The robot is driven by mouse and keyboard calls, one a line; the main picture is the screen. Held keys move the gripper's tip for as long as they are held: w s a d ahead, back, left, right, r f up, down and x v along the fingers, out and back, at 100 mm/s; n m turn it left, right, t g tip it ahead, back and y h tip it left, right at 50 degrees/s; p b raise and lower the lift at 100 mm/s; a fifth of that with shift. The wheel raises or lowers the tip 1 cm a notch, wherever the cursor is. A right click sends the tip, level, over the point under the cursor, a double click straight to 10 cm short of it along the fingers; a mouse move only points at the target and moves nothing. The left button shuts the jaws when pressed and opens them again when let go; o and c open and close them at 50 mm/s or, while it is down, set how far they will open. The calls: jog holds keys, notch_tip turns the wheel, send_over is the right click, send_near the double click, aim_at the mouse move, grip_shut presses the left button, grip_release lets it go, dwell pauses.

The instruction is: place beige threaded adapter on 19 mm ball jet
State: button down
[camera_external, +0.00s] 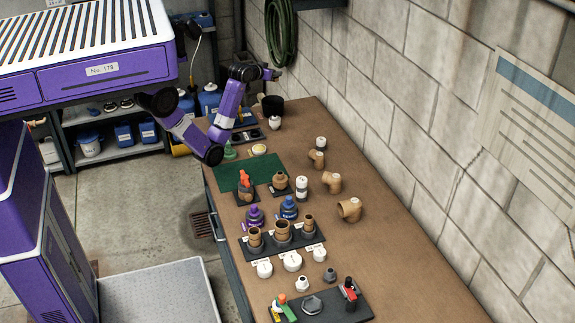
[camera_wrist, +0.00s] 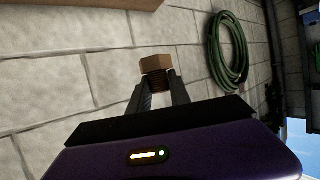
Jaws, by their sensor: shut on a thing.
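The beige threaded adapter (camera_wrist: 156,73) is in the wrist view, with a hex head at its outer end and a darker threaded part below. My gripper (camera_wrist: 158,92) is shut on it by the threaded part. In the external view my gripper (camera_external: 272,74) is raised above the far end of the bench, near the wall, and the adapter is too small to make out. I cannot tell which fitting is the 19 mm ball jet. A small white fitting (camera_external: 275,122) stands at the far end, below my gripper.
The bench (camera_external: 400,270) runs along a block wall (camera_external: 370,80). A black cup (camera_external: 272,105) stands at the far end. A green mat (camera_external: 250,172), bottles, beige elbows (camera_external: 349,209) and a black rack (camera_external: 300,238) of fittings fill the middle. A green hose (camera_external: 281,30) hangs on the wall.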

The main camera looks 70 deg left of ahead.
aim_at(275, 118)
notch_tip(275, 118, down, 20)
jog(key=shift+r, duration=0.15)
dwell(0.3)
jog(key=shift+f, duration=0.2)
jog(key=c, duration=1.2)
grip_release()
jog(key=shift+r, duration=0.1)
